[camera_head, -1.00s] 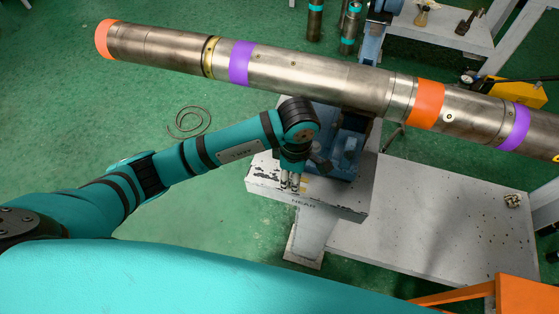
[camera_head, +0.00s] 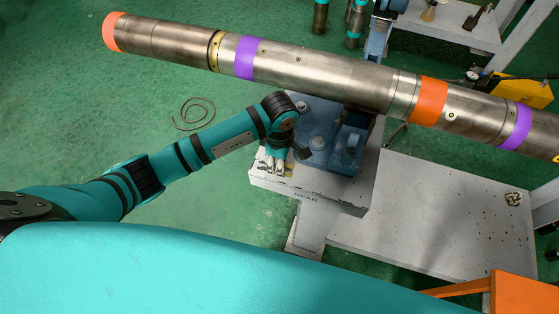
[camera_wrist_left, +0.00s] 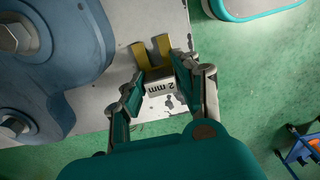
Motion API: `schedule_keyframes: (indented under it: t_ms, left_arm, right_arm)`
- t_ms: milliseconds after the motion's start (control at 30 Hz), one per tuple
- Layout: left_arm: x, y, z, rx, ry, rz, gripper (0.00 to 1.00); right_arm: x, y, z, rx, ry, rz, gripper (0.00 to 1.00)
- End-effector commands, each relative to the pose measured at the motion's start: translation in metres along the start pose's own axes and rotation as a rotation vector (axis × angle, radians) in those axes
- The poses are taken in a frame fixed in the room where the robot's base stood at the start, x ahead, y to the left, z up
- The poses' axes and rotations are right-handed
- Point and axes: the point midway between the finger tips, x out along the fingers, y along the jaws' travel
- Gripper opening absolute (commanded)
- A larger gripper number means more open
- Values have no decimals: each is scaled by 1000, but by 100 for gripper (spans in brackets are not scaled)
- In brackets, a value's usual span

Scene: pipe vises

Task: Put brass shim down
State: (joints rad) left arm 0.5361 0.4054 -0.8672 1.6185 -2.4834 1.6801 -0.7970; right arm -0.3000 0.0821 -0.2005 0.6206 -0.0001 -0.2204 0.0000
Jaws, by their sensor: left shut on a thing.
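The brass shim (camera_wrist_left: 153,54) is a yellow two-pronged fork with a pale block marked "2 mm" (camera_wrist_left: 161,88). In the left wrist view, my left gripper (camera_wrist_left: 160,84) is shut on this block, with the prongs pointing away over the light grey bench plate (camera_wrist_left: 105,88). I cannot tell whether the shim touches the plate. In the head view, my left gripper (camera_head: 275,168) points down at the left edge of the bench top (camera_head: 330,196), beside the blue vise (camera_head: 347,150). The shim is too small to make out clearly there. My right gripper is not in view.
A long metal pipe (camera_head: 320,75) with orange and purple bands lies across the vise, above and behind my gripper. Large bolts (camera_wrist_left: 18,38) sit on the blue vise base. Green floor begins just past the plate's edge. A lower grey table (camera_head: 440,215) extends right.

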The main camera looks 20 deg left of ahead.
Motion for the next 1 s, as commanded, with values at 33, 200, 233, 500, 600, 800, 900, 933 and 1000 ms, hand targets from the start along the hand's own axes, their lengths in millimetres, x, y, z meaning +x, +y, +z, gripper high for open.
schedule_keyframes:
  t_ms: [33, 200, 233, 500, 600, 800, 900, 933, 1000]
  left_arm:
    - [2, 0, 0, 0, 1, 1, 0]
    - [2, 0, 0, 0, 0, 0, 46]
    - [2, 0, 0, 0, 0, 0, 50]
    - [2, 0, 0, 0, 0, 0, 54]
    - [-3, 0, 0, 0, -1, -1, 54]
    - [-33, 2, 0, 2, -1, 6, 54]
    - [-55, 2, 0, 1, 0, 7, 54]
    - [-62, 2, 0, 2, -1, 7, 54]
    - [-77, 1, 0, 2, 1, 6, 54]
  right_arm:
    - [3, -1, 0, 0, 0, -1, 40]
    - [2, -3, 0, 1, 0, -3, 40]
    - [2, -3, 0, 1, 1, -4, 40]
    - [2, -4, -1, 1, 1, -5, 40]
    - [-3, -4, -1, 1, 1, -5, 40]
    - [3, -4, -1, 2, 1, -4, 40]
    - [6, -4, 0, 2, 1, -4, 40]
    - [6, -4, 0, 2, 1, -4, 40]
    - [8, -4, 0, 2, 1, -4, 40]
